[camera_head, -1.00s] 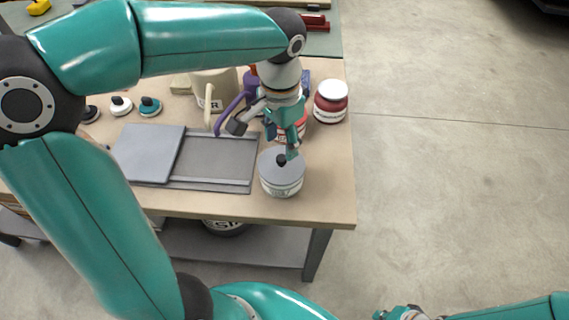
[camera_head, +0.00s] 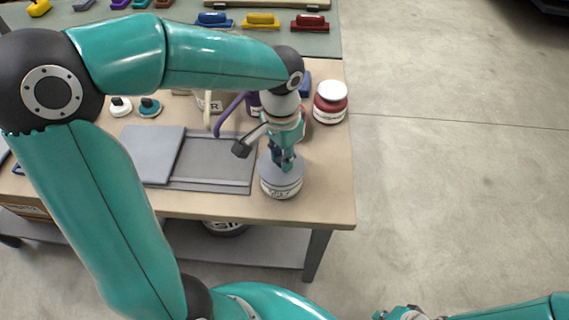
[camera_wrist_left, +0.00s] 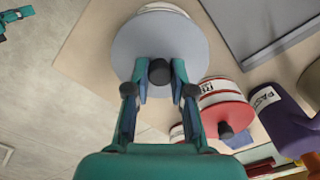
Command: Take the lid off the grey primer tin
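The grey primer tin (camera_head: 282,191) is a white, labelled can near the front right of the workbench. Its flat grey lid (camera_head: 268,174) is on it, with a dark round knob in the middle. The lid (camera_wrist_left: 195,45) fills the top middle of the left wrist view, and the knob (camera_wrist_left: 160,71) shows there between my fingertips. My left gripper (camera_head: 284,163) points down over the lid. Its fingers (camera_wrist_left: 160,82) are open, one on each side of the knob, close to it. My right gripper (camera_head: 400,314) is only partly seen at the bottom edge, away from the bench.
A grey tray with a sliding panel (camera_head: 152,155) lies left of the tin. A red jar with a white lid (camera_head: 330,103) stands behind it to the right.

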